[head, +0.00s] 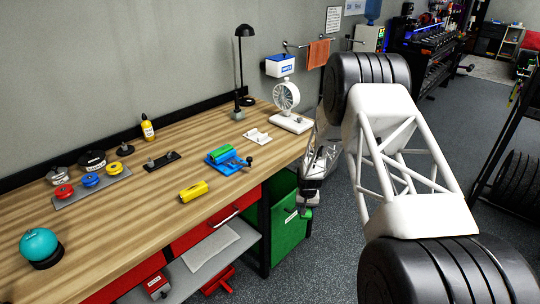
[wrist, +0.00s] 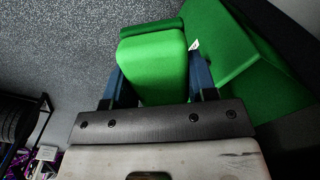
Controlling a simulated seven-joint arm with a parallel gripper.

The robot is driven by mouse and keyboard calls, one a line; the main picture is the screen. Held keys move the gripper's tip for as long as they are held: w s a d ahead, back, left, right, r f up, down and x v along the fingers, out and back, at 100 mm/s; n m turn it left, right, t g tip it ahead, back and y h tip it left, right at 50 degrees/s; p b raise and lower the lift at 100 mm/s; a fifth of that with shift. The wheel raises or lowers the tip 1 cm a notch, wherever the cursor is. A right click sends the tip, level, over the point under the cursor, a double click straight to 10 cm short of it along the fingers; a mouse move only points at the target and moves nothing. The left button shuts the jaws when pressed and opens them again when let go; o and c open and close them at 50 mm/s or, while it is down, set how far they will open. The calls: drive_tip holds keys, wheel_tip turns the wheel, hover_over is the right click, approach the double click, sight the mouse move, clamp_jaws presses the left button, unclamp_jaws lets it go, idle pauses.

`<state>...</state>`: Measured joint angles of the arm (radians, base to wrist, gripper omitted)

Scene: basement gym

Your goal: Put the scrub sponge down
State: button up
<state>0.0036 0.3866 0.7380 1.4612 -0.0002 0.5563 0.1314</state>
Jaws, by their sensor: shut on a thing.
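The scrub sponge (wrist: 153,68) is a green block with a darker green layer along its far edge. In the wrist view my gripper (wrist: 159,84) is shut on it, with one blue-grey finger on each side. In the head view my gripper (head: 303,207) hangs past the right end of the workbench, lower than its top. Only a small green bit of the sponge shows there, and the rest is hidden. I see no surface touching the sponge from below.
The wooden workbench (head: 118,218) carries a yellow block (head: 193,191), a blue-and-green device (head: 223,157), a small fan (head: 287,97) and a teal ball (head: 39,243). A green cabinet (head: 288,226) stands under its right end, close to my gripper. Grey speckled floor is open to the right.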

drive_tip(key=s+f+n, duration=0.2)
drive_tip(key=s+f, duration=0.3)
drive_tip(key=f, duration=0.3)
drive_tip(key=a+r+m, duration=0.3)
drive_tip(key=a+r, duration=0.1)
drive_tip(key=r, duration=0.8)
drive_tip(key=w+a+r+m, duration=0.1)
drive_tip(key=a+r+m, duration=0.2)
drive_tip(key=r, duration=0.9)
drive_tip(key=w+a+r+m, duration=0.1)
drive_tip(key=a+r+m, duration=0.2)
drive_tip(key=r, duration=0.9)
drive_tip(key=a, duration=0.2)
drive_tip(key=shift+w+a+r, duration=0.15)
drive_tip(key=shift+a+r, duration=0.05)
drive_tip(key=shift+a, duration=0.1)
drive_tip(key=shift+w, duration=0.15)
hover_over(271, 154)
drive_tip(key=shift+s+f, duration=0.25)
drive_tip(key=shift+f, duration=0.45)
drive_tip(key=shift+w+f, duration=0.1)
drive_tip(key=shift+w, duration=0.3)
drive_tip(key=shift+f, duration=1.7)
drive_tip(key=shift+f, duration=0.1)
